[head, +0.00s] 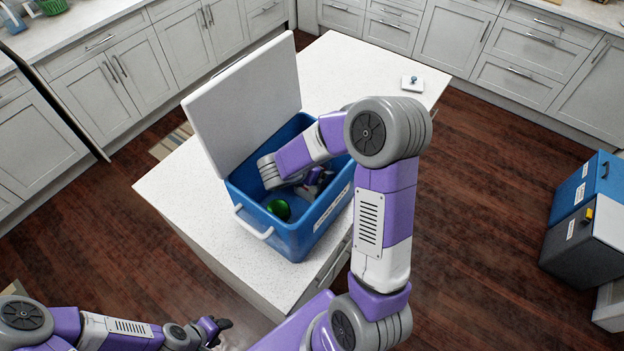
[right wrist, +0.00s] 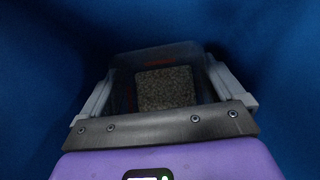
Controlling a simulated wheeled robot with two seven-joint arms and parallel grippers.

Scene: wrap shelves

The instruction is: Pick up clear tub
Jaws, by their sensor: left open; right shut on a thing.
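A clear tub (right wrist: 160,64) with dark, speckled contents shows in the right wrist view. Faint red marks are near its far side. My right gripper (right wrist: 163,88) is shut on the tub, with one finger along each side. In the head view my right arm reaches down into a blue cooler (head: 290,240), and the right gripper (head: 313,187) is deep inside it, partly hidden by the arm. The tub cannot be made out in the head view. My left gripper (head: 218,328) is open and empty at the bottom left, away from the cooler.
The cooler stands on a white speckled island (head: 180,205), its white lid (head: 245,105) raised at the left. A green round thing (head: 279,209) lies inside the cooler. A small white plate-like thing (head: 412,84) is at the island's far right. Bins (head: 585,225) stand at the right.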

